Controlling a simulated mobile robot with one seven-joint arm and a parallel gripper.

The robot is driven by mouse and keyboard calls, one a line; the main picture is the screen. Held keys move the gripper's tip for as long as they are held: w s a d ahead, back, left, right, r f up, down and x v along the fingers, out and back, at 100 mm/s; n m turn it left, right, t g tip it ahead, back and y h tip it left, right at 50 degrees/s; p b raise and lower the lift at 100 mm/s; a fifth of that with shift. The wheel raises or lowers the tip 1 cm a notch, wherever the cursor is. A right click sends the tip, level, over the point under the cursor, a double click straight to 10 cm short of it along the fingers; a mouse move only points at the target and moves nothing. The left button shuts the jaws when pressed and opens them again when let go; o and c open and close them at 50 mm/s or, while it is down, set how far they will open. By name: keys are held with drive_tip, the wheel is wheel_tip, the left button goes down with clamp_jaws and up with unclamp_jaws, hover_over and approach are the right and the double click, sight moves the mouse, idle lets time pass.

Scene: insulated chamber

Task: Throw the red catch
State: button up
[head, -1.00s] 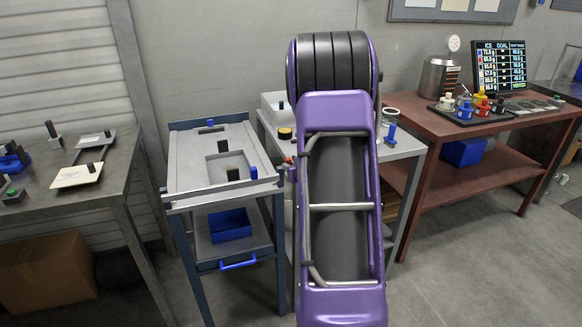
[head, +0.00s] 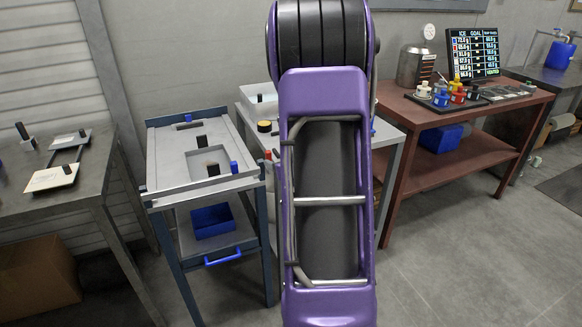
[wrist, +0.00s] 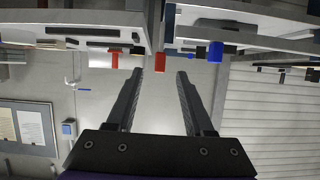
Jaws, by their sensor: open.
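In the wrist view, which looks upside down, my gripper (wrist: 160,76) is open and empty. A small red block (wrist: 160,62) shows between and just beyond its fingertips, near the corner of a grey-topped cart. A second red block (wrist: 114,59) shows to the left, at the side of a pale bench. I cannot tell which is the red catch, nor how far off either is. In the head view, small red spots show in the gap between the blue-framed cart (head: 152,160) and the grey bench (head: 390,135). My purple arm hides much of that bench and my gripper.
The cart top carries black knobs and a blue knob (head: 233,167); a blue bin (head: 212,221) sits below. A dark bench (head: 30,200) stands left. A red-brown bench (head: 500,115) with jars and a screen (head: 475,53) stands right. Open floor lies at the lower right.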

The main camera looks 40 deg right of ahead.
drive_tip(key=p+v, duration=0.1)
drive_tip(key=v, duration=1)
drive_tip(key=shift+s, duration=0.3)
drive_tip(key=shift+r, duration=0.15)
